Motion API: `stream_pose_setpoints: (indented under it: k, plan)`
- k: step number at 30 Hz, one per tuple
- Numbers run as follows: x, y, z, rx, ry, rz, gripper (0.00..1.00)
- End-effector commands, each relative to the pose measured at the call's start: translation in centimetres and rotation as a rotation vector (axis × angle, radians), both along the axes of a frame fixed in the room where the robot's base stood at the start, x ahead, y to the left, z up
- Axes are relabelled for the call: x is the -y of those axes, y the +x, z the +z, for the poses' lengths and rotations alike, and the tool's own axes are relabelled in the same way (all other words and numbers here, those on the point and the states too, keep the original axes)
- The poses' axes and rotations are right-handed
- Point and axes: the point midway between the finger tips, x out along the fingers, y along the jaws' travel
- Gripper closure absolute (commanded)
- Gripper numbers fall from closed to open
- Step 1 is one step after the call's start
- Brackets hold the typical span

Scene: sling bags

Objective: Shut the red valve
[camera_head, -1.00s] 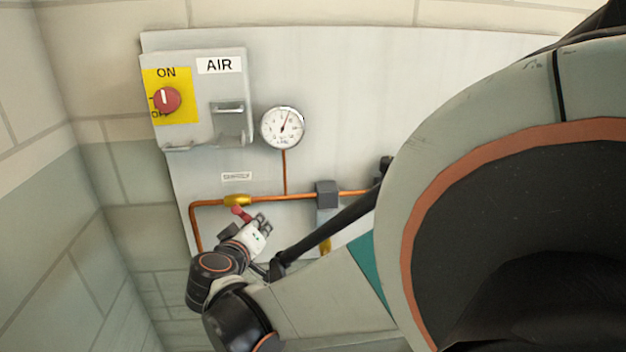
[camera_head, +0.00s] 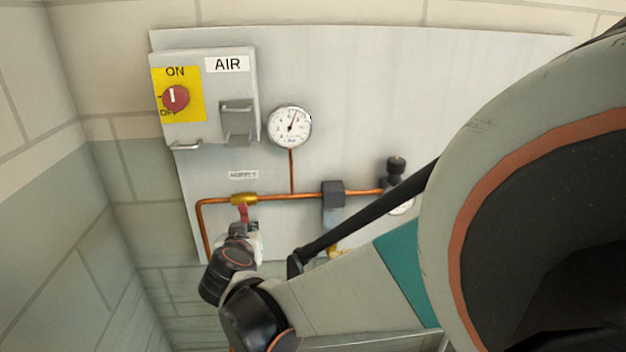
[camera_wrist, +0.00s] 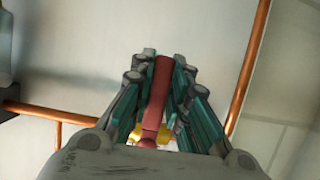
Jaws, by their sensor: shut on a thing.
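The red valve handle (camera_head: 243,212) hangs down from the brass valve body (camera_head: 244,199) on the copper pipe. It points roughly straight down, across the pipe's run. My gripper (camera_head: 247,228) is just below the valve, shut on the handle; its fingers are mostly hidden by my wrist in the head view. In the wrist view the red handle (camera_wrist: 158,85) lies lengthwise between the two teal-padded fingers of my gripper (camera_wrist: 160,75). A bit of the brass valve (camera_wrist: 137,133) shows behind the fingers.
The copper pipe (camera_head: 285,196) runs along the grey panel (camera_head: 400,90). Above are a pressure gauge (camera_head: 290,127) and an AIR box with a red rotary switch (camera_head: 175,97). A dark block (camera_head: 333,194) and a black-capped regulator (camera_head: 396,170) sit right of the valve.

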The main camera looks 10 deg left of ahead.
Motion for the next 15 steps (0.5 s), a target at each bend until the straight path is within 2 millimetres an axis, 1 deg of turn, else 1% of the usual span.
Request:
stream_pose_setpoints:
  k: [14, 15]
  plan:
    - [-0.12, -0.09, -0.05, -0.005, 0.018, 0.000, 1.00]
    - [-0.13, -0.09, -0.05, -0.005, 0.018, 0.000, 0.82]
